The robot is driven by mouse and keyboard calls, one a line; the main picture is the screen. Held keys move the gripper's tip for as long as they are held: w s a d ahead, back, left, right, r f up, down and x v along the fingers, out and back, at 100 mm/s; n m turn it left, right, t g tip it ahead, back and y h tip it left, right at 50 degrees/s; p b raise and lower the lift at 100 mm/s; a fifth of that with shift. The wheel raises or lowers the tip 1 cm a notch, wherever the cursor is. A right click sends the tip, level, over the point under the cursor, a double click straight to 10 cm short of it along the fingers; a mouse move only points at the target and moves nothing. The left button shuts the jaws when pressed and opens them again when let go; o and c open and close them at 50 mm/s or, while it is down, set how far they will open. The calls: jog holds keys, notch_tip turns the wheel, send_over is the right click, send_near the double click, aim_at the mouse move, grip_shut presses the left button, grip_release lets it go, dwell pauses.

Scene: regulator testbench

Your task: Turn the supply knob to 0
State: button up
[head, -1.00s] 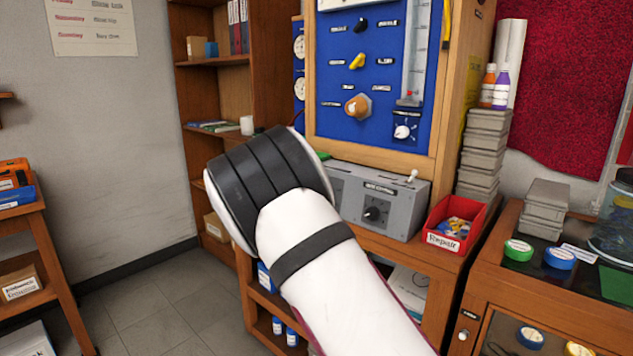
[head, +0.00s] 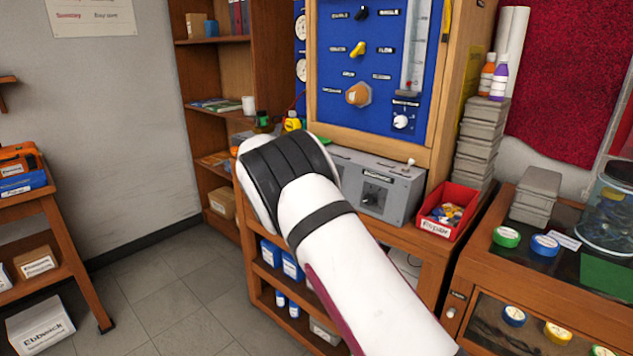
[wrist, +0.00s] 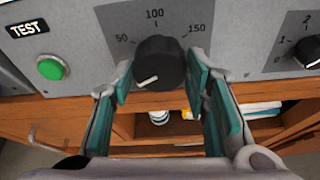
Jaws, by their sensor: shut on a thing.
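The knob (wrist: 158,58) is black and round, with a scale around it showing 50, 100 and 150. Its white pointer mark points to the lower left, below the 50; a 0 mark is not visible. My gripper (wrist: 160,74) has its teal-padded fingers on both sides of this knob and is shut on it. The knob sits on the front of a grey box (head: 408,190), which also shows in the wrist view (wrist: 95,25). In the head view my arm hides the gripper and this knob. No readable name label shows at the knob.
A green button (wrist: 51,68) under a TEST label is left of the knob. Another black knob (wrist: 308,52) is to the right, also visible in the head view (head: 372,194). A red bin (head: 447,212) stands right of the box. A blue panel (head: 375,60) rises behind.

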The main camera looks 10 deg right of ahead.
jog(key=shift+f+n, duration=0.1)
jog(key=shift+n, duration=0.3)
jog(key=o, duration=1.2)
jog(key=v, duration=1.2)
